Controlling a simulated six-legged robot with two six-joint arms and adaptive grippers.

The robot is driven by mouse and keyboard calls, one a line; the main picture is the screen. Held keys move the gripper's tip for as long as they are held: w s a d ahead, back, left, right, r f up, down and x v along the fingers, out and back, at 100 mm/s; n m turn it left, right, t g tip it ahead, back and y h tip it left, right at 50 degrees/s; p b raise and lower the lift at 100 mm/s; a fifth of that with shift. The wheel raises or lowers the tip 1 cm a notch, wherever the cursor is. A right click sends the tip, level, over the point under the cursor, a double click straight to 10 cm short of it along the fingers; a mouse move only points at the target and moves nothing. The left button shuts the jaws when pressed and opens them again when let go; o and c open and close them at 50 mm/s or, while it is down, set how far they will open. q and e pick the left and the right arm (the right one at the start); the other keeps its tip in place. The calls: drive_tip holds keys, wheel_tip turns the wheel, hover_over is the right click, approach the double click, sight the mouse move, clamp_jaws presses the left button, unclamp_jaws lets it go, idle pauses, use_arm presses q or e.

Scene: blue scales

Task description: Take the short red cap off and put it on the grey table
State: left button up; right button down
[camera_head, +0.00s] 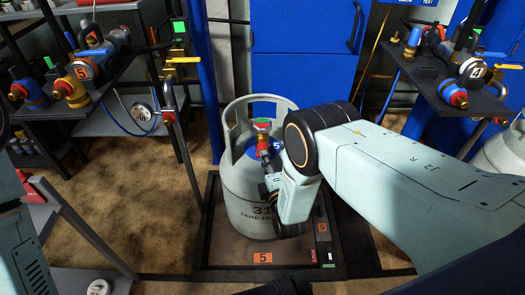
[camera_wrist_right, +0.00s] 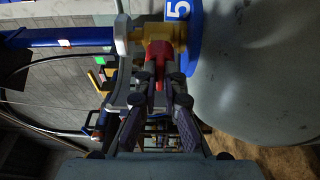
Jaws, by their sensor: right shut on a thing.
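A grey gas cylinder (camera_head: 245,195) stands upright on a dark floor scale (camera_head: 225,255). Inside its collar is a yellow valve (camera_wrist_right: 172,33) beside a blue disc marked 5 (camera_wrist_right: 178,10). The short red cap (camera_wrist_right: 158,52) sits at the valve's outlet and also shows in the head view (camera_head: 263,148). My right gripper (camera_wrist_right: 161,82) is shut on the cap's near end, and it reaches the cylinder from the right in the head view (camera_head: 266,168). A light grey surface (camera_head: 70,278), perhaps the grey table, shows at the lower left. My left gripper is out of view.
Dark shelves with valve fittings stand at the left (camera_head: 105,75) and right (camera_head: 440,95). A blue cabinet (camera_head: 300,70) is behind the cylinder. The cylinder's collar (camera_head: 228,125) rises around the valve. Brown floor (camera_head: 140,195) lies open between the scale and the left tables.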

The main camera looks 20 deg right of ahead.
idle(0.3)
drive_tip(key=shift+r+n+g+p, duration=0.2)
drive_tip(key=shift+n+g+p, duration=0.15)
drive_tip(key=shift+n, duration=0.75)
drive_tip(key=shift+f+n, duration=0.1)
drive_tip(key=shift+n, duration=0.5)
drive_tip(key=shift+n+g, duration=0.25)
drive_tip(key=shift+n, duration=0.25)
drive_tip(key=shift+a+n+h, duration=0.1)
drive_tip(key=shift+n+h, duration=0.2)
drive_tip(key=shift+n, duration=0.7)
